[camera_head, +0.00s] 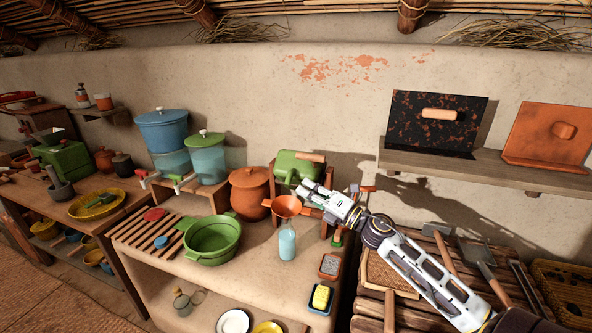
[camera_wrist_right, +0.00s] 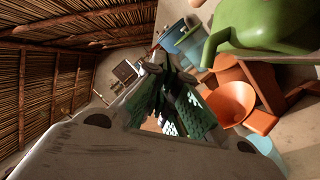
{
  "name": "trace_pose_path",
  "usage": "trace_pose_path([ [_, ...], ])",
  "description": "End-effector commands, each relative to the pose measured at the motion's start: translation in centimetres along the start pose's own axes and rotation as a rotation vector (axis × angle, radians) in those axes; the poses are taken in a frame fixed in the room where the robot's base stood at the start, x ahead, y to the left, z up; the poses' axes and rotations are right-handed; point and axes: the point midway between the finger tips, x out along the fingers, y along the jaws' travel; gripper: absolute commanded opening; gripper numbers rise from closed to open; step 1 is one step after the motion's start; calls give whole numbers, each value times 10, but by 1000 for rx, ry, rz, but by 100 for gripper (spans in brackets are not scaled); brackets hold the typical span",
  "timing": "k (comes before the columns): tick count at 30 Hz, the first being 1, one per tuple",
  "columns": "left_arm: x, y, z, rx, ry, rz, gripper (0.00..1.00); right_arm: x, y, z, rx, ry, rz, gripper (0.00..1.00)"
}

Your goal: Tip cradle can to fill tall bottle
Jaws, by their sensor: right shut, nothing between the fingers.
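The funnel (camera_wrist_right: 232,102) and bottle (camera_wrist_right: 268,150) show in the wrist view. My right gripper (camera_head: 308,188) is shut and empty, in front of the can and just above the funnel in the picture. I cannot tell whether it touches the can. My left gripper is out of view.
Left of the bottle are a brown clay pot (camera_head: 249,190), a green basin (camera_head: 212,240) and two blue dispensers with taps. A yellow block in a blue dish (camera_head: 321,298) lies at the front right. A wall shelf (camera_head: 470,167) is above my right arm.

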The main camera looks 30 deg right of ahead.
Motion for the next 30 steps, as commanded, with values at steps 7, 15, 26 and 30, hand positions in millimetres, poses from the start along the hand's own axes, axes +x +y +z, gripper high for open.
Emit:
trace_pose_path([
  [7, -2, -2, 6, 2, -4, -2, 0, -13, -20, 2, 52, -71, -46, 0],
  [15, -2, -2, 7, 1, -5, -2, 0, -14, -22, 2, 54, -74, -48, 0],
  [26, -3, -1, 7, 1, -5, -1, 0, -8, -21, 3, 53, -74, -47, 0],
  [30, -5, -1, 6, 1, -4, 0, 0, -1, -22, 4, 53, -74, -47, 0],
])
